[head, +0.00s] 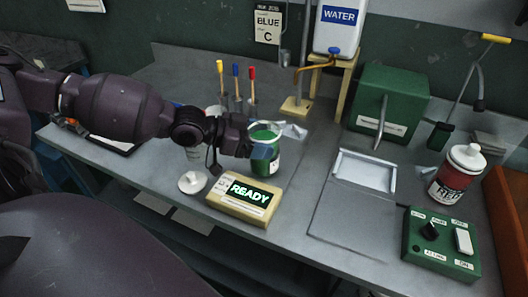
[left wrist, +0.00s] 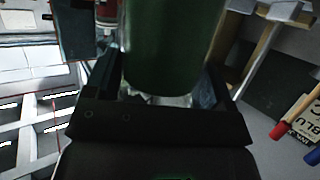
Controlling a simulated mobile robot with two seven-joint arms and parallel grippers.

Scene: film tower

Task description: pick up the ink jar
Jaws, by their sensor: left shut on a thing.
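The ink jar is a green, open-topped jar (head: 264,167) with green ink inside, standing near the middle of the bench in the head view. My left gripper (head: 261,150) reaches it from the left and is shut on it, with a finger across its side. In the left wrist view the green jar (left wrist: 172,45) fills the space between the fingers. It looks upright, and I cannot tell whether its base touches the bench. My right gripper is not in view.
A sign box reading READY (head: 244,198) and a white lid (head: 192,182) are close in front. Behind stand several colored-handled tools (head: 236,75) and a water tank (head: 340,28). To the right are a white tray (head: 365,172), a red bottle (head: 455,180) and a green switch box (head: 440,245).

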